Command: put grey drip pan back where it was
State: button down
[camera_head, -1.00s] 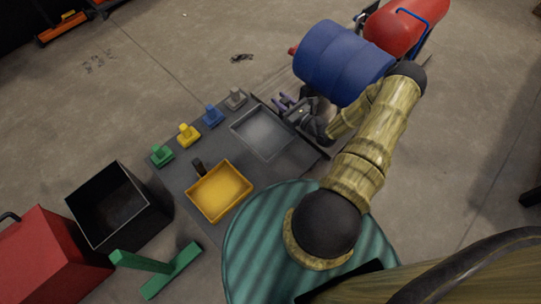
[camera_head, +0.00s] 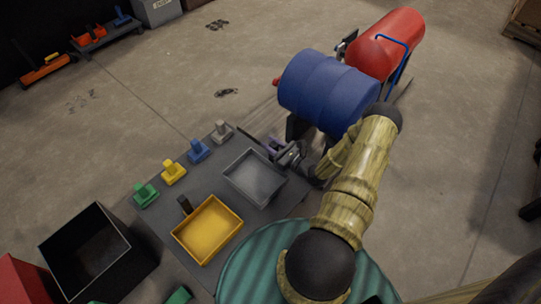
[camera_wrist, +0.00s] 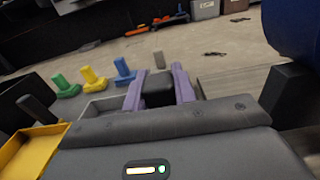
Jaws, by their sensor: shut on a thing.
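The grey drip pan (camera_head: 254,178) is a shallow rectangular tray at the right end of the dark grey bench top, right of the yellow pan. My gripper (camera_head: 284,157) is at the pan's far right side, with its purple fingers shut on the pan's dark handle. In the wrist view my gripper (camera_wrist: 160,88) shows purple fingers on both sides of the dark handle block (camera_wrist: 158,88). Part of the grey pan (camera_wrist: 100,105) shows behind the left finger. The pan looks level; whether it rests on the bench or hangs just above it, I cannot tell.
A yellow pan (camera_head: 208,230) with a dark handle sits close on the left. Green (camera_head: 146,195), yellow (camera_head: 173,173), blue (camera_head: 198,151) and grey (camera_head: 222,132) knobbed blocks line the back edge. A black open bin (camera_head: 95,255) is at the left.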

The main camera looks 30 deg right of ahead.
jog(key=shift+f+b, duration=1.15)
jog(key=shift+f, duration=0.6)
jog(key=shift+f, duration=0.2)
jog(key=c, duration=1.1)
grip_release()
